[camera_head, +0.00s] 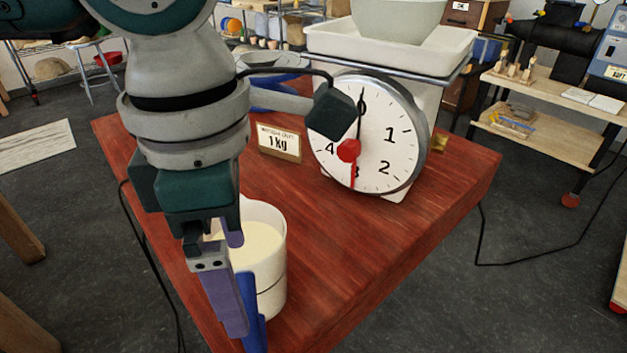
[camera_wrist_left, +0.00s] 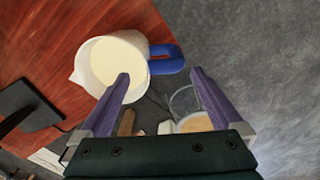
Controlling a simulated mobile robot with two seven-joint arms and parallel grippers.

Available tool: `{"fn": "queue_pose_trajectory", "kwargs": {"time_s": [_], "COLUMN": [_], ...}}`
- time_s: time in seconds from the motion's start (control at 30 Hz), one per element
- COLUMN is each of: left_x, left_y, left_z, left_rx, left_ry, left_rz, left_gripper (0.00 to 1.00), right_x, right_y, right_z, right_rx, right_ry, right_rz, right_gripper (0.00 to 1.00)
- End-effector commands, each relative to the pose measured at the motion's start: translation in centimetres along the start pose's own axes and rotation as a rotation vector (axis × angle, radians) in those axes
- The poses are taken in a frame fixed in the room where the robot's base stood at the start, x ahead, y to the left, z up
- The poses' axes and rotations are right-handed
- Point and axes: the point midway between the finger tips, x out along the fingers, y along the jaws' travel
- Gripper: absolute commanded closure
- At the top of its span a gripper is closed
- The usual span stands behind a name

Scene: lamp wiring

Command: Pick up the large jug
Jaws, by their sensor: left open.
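The large jug (camera_head: 262,262) is white with a blue handle (camera_head: 252,312) and holds a cream-coloured liquid. It stands upright at the table's near left edge. In the left wrist view the jug (camera_wrist_left: 90,75) is at upper left, its handle (camera_wrist_left: 167,62) pointing right. My left gripper (camera_head: 237,290) is open and pointing down at the jug. In the left wrist view the gripper (camera_wrist_left: 161,75) has one finger over the jug's opening and the other beyond the handle. The handle shows between the fingers; I cannot tell whether they touch it. My right gripper is not in view.
A dial scale (camera_head: 405,140) with a white tray and bowl stands at the back of the red table (camera_head: 400,240). A "1 kg" card (camera_head: 279,142) is beside it. The table's front right is clear. A glass vessel (camera_wrist_left: 187,102) with tan contents shows in the left wrist view.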

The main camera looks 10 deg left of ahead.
Motion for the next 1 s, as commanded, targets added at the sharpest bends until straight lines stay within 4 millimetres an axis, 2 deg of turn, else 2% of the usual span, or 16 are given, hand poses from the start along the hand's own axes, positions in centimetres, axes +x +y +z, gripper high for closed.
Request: {"fn": "queue_pose_trajectory", "kwargs": {"time_s": [0.2, 0.43, 0.7, 1.0], "left_x": [3.3, 5.4, 9.4, 9.7], "left_y": [0.0, -0.3, -0.5, -0.5], "left_z": [-0.1, 0.2, 0.6, 0.6], "left_rx": [-0.001, 0.002, 0.001, 0.001], "left_ry": [0.006, 0.003, 0.002, 0.001], "left_rz": [0.000, -0.002, 0.000, 0.000], "left_gripper": [0.00, 0.00, 0.00, 0.02], "right_x": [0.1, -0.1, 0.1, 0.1], "right_y": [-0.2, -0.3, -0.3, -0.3], "right_z": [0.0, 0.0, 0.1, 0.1], "right_rx": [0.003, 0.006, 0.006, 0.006], "right_ry": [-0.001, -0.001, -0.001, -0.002], "right_rz": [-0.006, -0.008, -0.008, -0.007], "right_gripper": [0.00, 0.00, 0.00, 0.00]}}
